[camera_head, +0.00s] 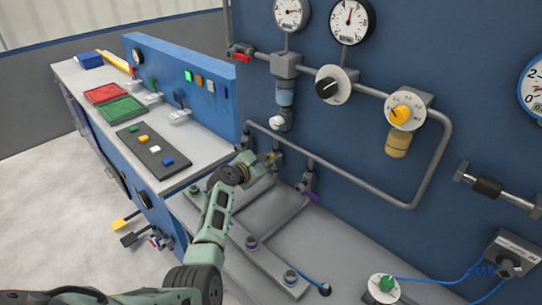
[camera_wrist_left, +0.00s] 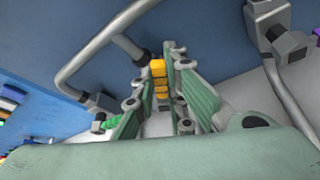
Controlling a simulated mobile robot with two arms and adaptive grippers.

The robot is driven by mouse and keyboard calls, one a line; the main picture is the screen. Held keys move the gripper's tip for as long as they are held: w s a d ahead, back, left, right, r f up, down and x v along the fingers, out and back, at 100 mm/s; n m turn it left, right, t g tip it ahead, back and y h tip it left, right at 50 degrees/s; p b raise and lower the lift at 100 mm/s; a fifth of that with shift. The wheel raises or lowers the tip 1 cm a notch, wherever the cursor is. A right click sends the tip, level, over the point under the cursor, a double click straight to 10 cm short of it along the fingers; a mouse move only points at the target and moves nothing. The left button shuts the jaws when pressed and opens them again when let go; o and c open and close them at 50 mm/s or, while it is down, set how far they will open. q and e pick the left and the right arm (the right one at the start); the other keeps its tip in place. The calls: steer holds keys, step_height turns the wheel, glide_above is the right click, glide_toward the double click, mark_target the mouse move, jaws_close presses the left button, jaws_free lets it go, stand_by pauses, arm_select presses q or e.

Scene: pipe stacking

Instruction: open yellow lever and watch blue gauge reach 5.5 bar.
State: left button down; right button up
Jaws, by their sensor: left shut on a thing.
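The yellow lever (camera_wrist_left: 160,80) sits between the fingers of my left gripper (camera_wrist_left: 158,100) in the left wrist view, and the gripper is shut on it. In the head view my left gripper (camera_head: 268,163) reaches the pipe manifold on the blue panel and covers most of the lever. The blue gauge (camera_head: 537,88), with a blue rim, is cut off by the right edge of the head view; its reading cannot be made out. My right gripper is not in view.
A purple lever (camera_head: 315,196) is close on the right of my left gripper, and a green lever (camera_wrist_left: 112,122) shows beside the left finger. A yellow regulator knob (camera_head: 401,113) and two white gauges (camera_head: 351,21) are on the panel. A grey bench (camera_head: 340,245) lies below.

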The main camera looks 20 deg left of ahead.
arm_select(q)
steer(key=shift+w+a+r+n+g+h+p, duration=0.15)
steer(key=shift+a+n+g+h+p, duration=0.1)
steer(key=shift+a+n+h, duration=0.3)
steer(key=shift+w+a+r+n+g+h+p, duration=0.1)
steer(key=shift+w+a+n+g+h+p, duration=0.25)
steer(key=shift+n, duration=0.45)
steer(key=shift+a+r+n+g+h+p, duration=0.15)
steer(key=shift+a+n+h, duration=0.15)
steer(key=shift+a+n, duration=0.3)
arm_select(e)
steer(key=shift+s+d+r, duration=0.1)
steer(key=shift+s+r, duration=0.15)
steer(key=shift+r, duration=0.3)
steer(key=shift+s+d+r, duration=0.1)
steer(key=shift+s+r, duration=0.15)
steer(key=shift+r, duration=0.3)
arm_select(q)
steer(key=shift+f, duration=0.1)
steer(key=shift+d, duration=0.1)
steer(key=c, duration=1.8)
jaws_free()
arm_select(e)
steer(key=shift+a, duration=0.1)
